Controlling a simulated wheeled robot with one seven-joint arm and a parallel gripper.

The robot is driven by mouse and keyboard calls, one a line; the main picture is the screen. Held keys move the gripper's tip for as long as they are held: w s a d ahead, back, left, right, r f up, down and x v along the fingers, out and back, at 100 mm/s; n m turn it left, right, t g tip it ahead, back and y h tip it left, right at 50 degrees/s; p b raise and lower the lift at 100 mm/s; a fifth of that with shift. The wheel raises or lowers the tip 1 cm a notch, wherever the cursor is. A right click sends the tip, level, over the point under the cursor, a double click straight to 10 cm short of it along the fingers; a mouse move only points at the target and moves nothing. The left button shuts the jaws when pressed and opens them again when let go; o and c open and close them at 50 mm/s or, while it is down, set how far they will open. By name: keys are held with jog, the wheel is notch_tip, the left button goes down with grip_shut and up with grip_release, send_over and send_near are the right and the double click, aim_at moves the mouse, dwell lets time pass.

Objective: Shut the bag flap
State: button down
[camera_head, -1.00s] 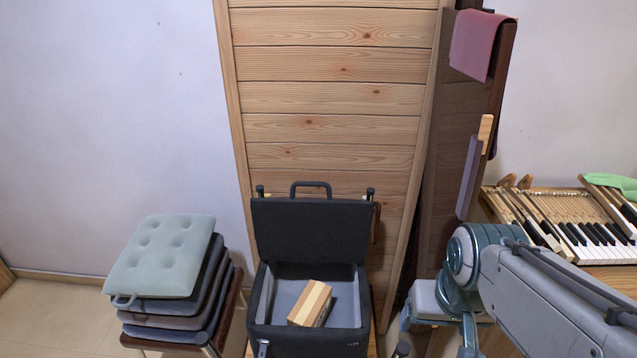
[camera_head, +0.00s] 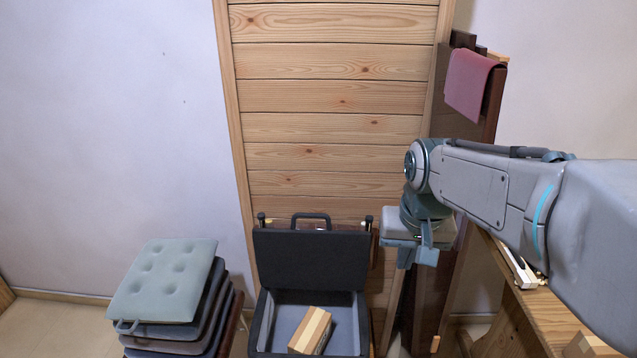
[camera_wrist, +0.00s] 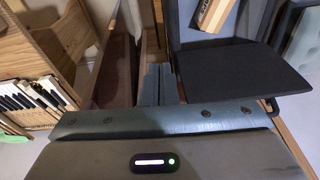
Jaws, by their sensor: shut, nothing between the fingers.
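The black bag (camera_head: 260,322) stands low in the head view with its flap (camera_head: 310,258) raised upright at the back, a handle on its top edge. A wooden block (camera_head: 311,330) with a pale stripe lies inside on the grey lining. My gripper (camera_head: 411,262) is to the right of the flap, apart from it, pointing down. In the wrist view my gripper's fingers (camera_wrist: 157,82) are together with nothing between them. The dark flap (camera_wrist: 238,68) shows beside them at the right, with the block (camera_wrist: 214,14) beyond it.
A stack of cushions (camera_head: 165,282) on a stool stands left of the bag. A wooden panel (camera_head: 335,130) rises behind it. A dark upright board with a red cloth (camera_head: 470,82) stands at the right. Piano keys (camera_wrist: 35,96) lie on a wooden bench at the left of the wrist view.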

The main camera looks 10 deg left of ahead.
jog(key=w+a+r+p, duration=0.4)
jog(key=w+a, duration=0.5)
jog(key=w+a+r+p, duration=0.3)
jog(key=w+a+r, duration=0.1)
jog(key=w+a, duration=0.6)
notch_tip(320, 180, down, 9)
jog(key=s+p, duration=0.2)
jog(key=p, duration=0.1)
jog(key=shift+s+d+n+g, duration=0.15)
jog(key=shift+s+n+g, duration=0.15)
jog(key=shift+s, duration=0.1)
jog(key=shift+f, duration=0.15)
